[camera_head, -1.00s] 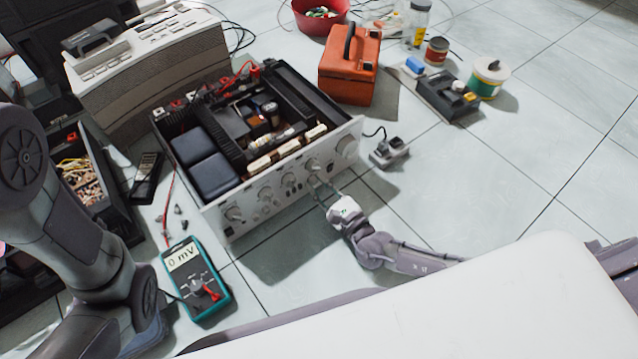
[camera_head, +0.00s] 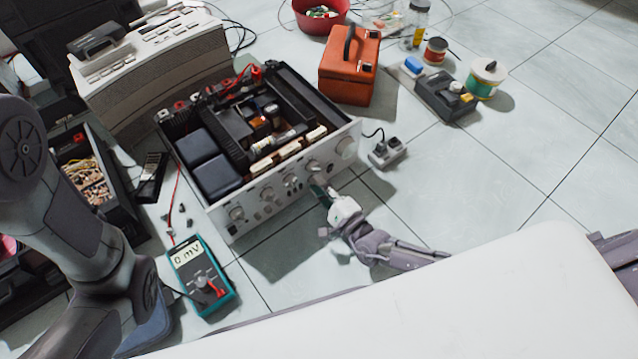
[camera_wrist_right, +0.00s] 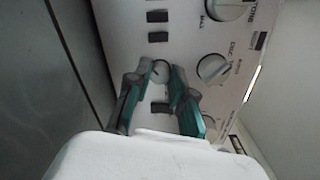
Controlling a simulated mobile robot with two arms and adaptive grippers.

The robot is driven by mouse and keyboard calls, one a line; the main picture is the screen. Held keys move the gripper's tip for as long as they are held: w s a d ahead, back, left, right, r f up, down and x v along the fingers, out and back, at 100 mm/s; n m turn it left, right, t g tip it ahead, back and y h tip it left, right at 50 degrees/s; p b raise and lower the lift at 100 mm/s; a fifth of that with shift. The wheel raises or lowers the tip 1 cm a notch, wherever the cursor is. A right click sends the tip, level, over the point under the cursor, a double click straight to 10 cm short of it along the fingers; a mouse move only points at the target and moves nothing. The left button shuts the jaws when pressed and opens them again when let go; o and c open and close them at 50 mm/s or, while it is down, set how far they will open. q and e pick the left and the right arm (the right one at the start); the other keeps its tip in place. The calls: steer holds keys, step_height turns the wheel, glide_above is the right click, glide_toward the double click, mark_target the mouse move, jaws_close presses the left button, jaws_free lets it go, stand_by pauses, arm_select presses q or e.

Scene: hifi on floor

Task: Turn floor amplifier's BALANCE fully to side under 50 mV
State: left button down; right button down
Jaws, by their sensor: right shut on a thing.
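The floor amplifier (camera_head: 290,190) lies open-topped on the tiles, its silver front panel facing my side with a row of knobs. My right gripper (camera_head: 317,187) reaches that panel right of its middle. In the right wrist view its teal fingers (camera_wrist_right: 160,74) are closed around a small round knob (camera_wrist_right: 160,70). That knob's label cannot be read; a larger knob (camera_wrist_right: 212,68) sits to its right. The teal multimeter (camera_head: 202,276) lies on the floor front left and its display reads 0 mV. My left arm shows at the left, but its gripper is out of view.
A small grey socket box (camera_head: 388,152) lies right of the amplifier. An orange toolbox (camera_head: 349,65) and a beige machine (camera_head: 150,70) stand behind it. A dark bin (camera_head: 95,180) and a black handheld device (camera_head: 151,177) lie left.

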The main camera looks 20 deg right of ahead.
steer(key=shift+n, duration=0.9)
steer(key=c, duration=1)
jaws_free()
steer(key=v, duration=1.2)
